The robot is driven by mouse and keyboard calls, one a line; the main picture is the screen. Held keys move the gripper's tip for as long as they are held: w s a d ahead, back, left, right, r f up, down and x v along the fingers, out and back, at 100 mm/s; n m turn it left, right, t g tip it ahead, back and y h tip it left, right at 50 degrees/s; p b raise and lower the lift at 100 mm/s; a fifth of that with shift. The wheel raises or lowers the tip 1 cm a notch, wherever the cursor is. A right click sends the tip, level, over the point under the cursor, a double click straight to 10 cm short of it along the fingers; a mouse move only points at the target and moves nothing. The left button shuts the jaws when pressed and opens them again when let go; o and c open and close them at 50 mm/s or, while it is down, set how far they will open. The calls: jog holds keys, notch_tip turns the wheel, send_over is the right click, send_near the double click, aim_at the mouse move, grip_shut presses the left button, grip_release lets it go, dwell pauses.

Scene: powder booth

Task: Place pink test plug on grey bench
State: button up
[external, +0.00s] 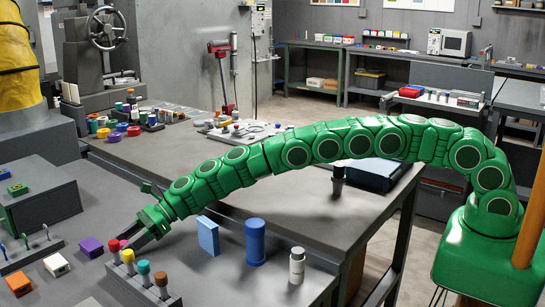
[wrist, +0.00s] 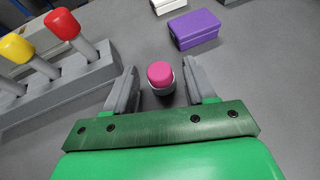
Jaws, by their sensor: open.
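The pink test plug (wrist: 160,76) stands upright between the two fingers of my open gripper (wrist: 160,70) in the wrist view, with a gap on each side. Its lower body is pale grey and partly hidden below the pink cap. In the external view my gripper (external: 136,243) reaches down at the lower left, beside a grey rack of coloured plugs. The pink cap (external: 123,243) shows there, close to the fingers. The grey bench top (external: 215,284) spreads around the rack, and grey surface also surrounds the plug in the wrist view.
The rack (wrist: 70,87) holds a red plug (wrist: 62,24) and a yellow plug (wrist: 17,48) left of my gripper. A purple box (wrist: 194,30) lies beyond the pink plug. A blue block (external: 208,236), blue cylinder (external: 255,242) and white bottle (external: 297,265) stand right of the rack.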

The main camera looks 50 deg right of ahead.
jog(key=shift+v, duration=4.65)
jog(key=shift+d+r, duration=0.45)
jog(key=shift+d, duration=0.35)
jog(key=shift+o, duration=0.4)
jog(key=shift+s+d+r, duration=0.1)
jog(key=shift+s+d, duration=0.15)
jog(key=shift+d, duration=0.2)
jog(key=shift+a, duration=0.1)
